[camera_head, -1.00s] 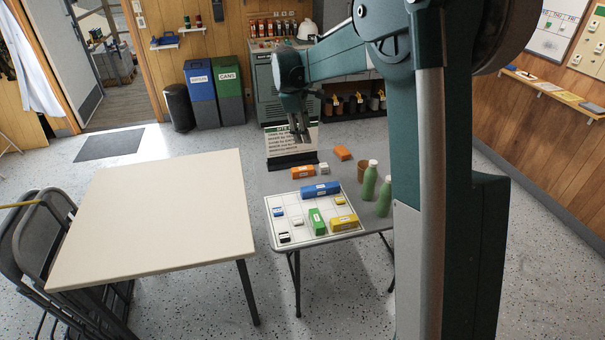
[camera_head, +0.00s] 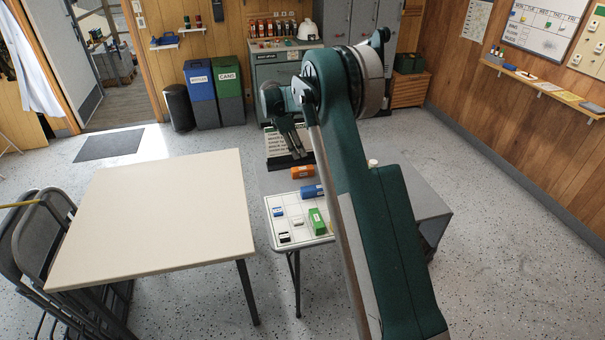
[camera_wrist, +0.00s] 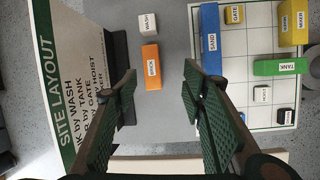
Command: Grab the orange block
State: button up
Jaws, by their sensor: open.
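An orange block labelled BRICK (camera_wrist: 151,67) lies on the grey table top, between the sign and the white grid board. It also shows in the head view (camera_head: 302,171). My gripper (camera_wrist: 160,78) is open and empty above the table. In the wrist view, the block shows between the two fingertips, nearer the left one and slightly beyond them. In the head view, my gripper (camera_head: 301,153) hangs just behind the block, in front of the sign. A second orange block seen earlier farther right is hidden behind my arm in the head view.
A small white WASH block (camera_wrist: 149,24) is just beyond the orange block. A blue SAND block (camera_wrist: 210,40) lies to its right on the grid board (camera_wrist: 240,98), with a green TANK block (camera_wrist: 280,67) and others. The SITE LAYOUT sign (camera_wrist: 75,70) stands close at left.

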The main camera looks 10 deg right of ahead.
jog(key=n, duration=0.2)
send_near(302, 168)
jog(key=f, duration=0.2)
jog(key=shift+w+d+f+g+h, duration=0.25)
jog(key=shift+d+f+g+h, duration=0.05)
jog(key=shift+d+f, duration=0.05)
jog(key=shift+x, duration=1.3)
jog(key=shift+b+x, duration=0.7)
jog(key=shift+x, duration=1.9)
jog(key=shift+s+f, duration=0.1)
jog(key=shift+f, duration=0.05)
jog(key=shift+c, duration=0.3)
jog(key=c, duration=1)
